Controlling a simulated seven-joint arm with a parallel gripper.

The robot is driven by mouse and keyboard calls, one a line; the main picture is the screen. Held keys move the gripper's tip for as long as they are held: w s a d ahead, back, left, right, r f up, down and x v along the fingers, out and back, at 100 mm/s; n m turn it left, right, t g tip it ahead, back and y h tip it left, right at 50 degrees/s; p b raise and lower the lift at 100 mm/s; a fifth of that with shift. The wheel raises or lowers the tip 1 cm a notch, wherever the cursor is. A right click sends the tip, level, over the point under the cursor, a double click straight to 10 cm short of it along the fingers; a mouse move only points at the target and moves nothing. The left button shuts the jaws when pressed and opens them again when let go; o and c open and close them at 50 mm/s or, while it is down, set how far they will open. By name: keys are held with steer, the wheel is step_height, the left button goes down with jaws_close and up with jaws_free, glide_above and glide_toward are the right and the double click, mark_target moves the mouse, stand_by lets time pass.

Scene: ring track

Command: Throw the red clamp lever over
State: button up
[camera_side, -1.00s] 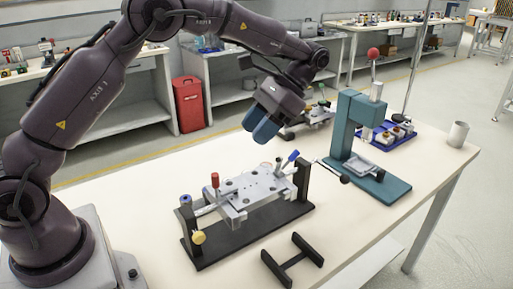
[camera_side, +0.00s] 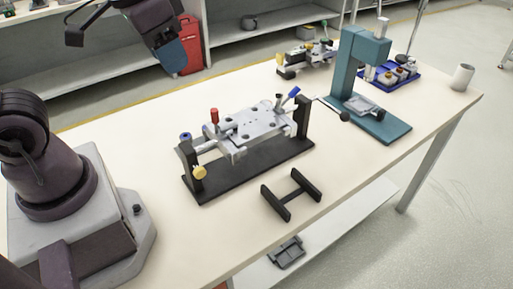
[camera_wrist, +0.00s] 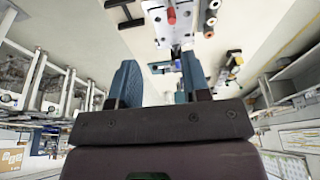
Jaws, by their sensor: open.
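The red clamp lever (camera_side: 214,116) stands upright at the left end of a silver fixture plate (camera_side: 250,130). The plate is held between two black uprights on a black base (camera_side: 255,169). The red lever also shows near the top of the wrist view (camera_wrist: 171,16). My gripper (camera_side: 173,58), with blue fingers, is high at the upper left of the side view, apart from the fixture. In the wrist view its two fingers (camera_wrist: 160,82) are spread with nothing between them. Most of my arm is out of the side view.
A blue lever (camera_side: 292,93) is at the fixture's right end, a yellow knob (camera_side: 199,173) at its left. A black H-shaped stand (camera_side: 291,193) lies in front. A teal press (camera_side: 350,75), blue tray (camera_side: 391,75) and white cup (camera_side: 461,77) stand right.

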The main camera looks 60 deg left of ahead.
steer(key=s, duration=0.1)
steer(key=s+r+t, duration=0.2)
steer(key=shift+s+a+r, duration=0.1)
steer(key=shift+s+r, duration=0.15)
steer(key=shift+s, duration=0.1)
